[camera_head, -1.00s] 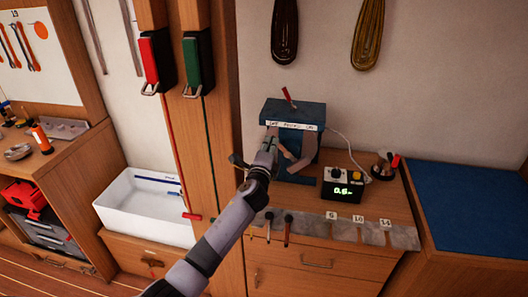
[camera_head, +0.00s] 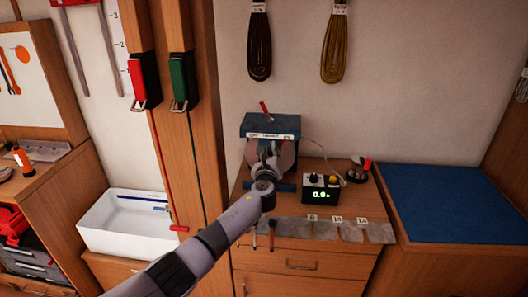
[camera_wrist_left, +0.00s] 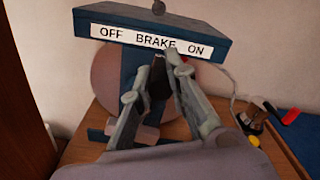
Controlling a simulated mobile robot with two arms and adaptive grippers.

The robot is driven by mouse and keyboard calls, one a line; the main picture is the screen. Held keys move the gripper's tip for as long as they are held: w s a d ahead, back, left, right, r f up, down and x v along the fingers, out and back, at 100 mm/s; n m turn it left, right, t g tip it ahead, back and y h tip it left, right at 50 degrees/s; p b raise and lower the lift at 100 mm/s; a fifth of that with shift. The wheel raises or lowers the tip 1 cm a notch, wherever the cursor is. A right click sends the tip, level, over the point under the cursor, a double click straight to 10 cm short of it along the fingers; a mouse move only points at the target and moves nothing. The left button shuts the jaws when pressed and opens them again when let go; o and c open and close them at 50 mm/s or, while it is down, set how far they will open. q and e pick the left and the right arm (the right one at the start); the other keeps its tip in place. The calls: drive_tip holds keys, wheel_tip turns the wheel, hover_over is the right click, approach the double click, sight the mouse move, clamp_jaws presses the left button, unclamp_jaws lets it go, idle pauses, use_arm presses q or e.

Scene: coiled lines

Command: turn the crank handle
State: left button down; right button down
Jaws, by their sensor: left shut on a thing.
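The blue winch (camera_head: 270,126) stands on the wooden counter against the wall. Its top carries a label reading OFF, BRAKE, ON, and a red lever (camera_head: 266,111) sticks up above it. A pale round drum (camera_wrist_left: 104,75) shows below the label in the left wrist view. My left gripper (camera_head: 266,150) is in front of the drum. In the left wrist view its fingers (camera_wrist_left: 165,65) are closed around a dark crank handle (camera_wrist_left: 159,82), just under the label. The crank arm is mostly hidden by the fingers. My right gripper is not in view.
A black box with a green display reading about 0.9 (camera_head: 320,194) sits right of the winch, with a cable behind it. A small device with a red part (camera_head: 357,168) stands further right. A blue mat (camera_head: 450,204) is clear. A white bin (camera_head: 100,236) is at left.

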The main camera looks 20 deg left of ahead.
use_arm(q)
drive_tip(key=shift+w+d+f+m+p, duration=0.15)
drive_tip(key=shift+d+f+m, duration=0.1)
drive_tip(key=shift+d+m, duration=0.45)
drive_tip(key=shift+w+d+f+m+p, duration=0.1)
drive_tip(key=shift+d+f+m, duration=0.25)
drive_tip(key=shift+m, duration=0.7)
drive_tip(key=shift+w+d+f+m+p, duration=0.1)
drive_tip(key=shift+w+d+f+m, duration=0.1)
drive_tip(key=shift+d+m, duration=0.55)
drive_tip(key=shift+a, duration=0.15)
drive_tip(key=c, duration=1.6)
unclamp_jaws()
drive_tip(key=shift+o, duration=0.3)
drive_tip(key=v, duration=1.2)
